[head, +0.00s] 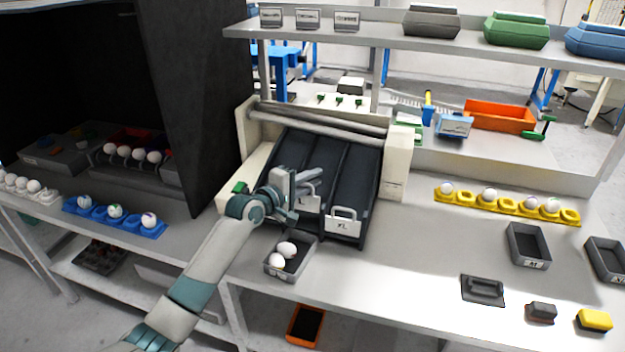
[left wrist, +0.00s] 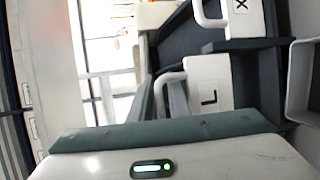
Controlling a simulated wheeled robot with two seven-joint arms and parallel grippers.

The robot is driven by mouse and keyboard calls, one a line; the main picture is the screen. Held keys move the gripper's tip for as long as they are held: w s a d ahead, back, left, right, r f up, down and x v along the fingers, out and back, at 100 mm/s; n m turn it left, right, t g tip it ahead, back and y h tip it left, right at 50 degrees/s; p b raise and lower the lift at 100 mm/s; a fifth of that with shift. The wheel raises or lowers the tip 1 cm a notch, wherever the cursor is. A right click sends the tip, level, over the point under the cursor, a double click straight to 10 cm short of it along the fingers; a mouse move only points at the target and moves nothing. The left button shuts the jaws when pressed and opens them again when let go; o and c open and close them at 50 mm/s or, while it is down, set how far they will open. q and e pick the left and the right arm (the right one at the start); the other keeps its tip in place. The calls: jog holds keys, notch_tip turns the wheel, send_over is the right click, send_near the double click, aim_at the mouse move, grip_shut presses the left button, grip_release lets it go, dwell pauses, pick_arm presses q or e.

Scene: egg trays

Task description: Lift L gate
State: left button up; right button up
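The L gate is a white plate marked L with a white loop handle. It shows clearly in the left wrist view (left wrist: 208,88); in the head view (head: 309,203) it is partly behind my left gripper. It closes the front of a dark sloped lane, left of the XL gate (head: 344,225). My left gripper (head: 292,184) is at the L gate, close to its handle. My right gripper is not in view.
A grey tray (head: 268,268) with white eggs stands below the lanes. A tall dark panel (head: 205,110) rises left of my arm. Blue egg holders (head: 100,213) lie at the left, a yellow egg row (head: 508,206) at the right.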

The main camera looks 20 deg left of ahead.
pick_arm(q)
jog(key=shift+s, duration=0.1)
jog(key=shift+s+a, duration=0.25)
jog(key=shift+s, duration=0.15)
jog(key=b+v, duration=0.3)
jog(key=v, duration=1.3)
jog(key=shift+r+b, duration=0.25)
jog(key=shift+b, duration=0.1)
jog(key=shift+s, duration=0.15)
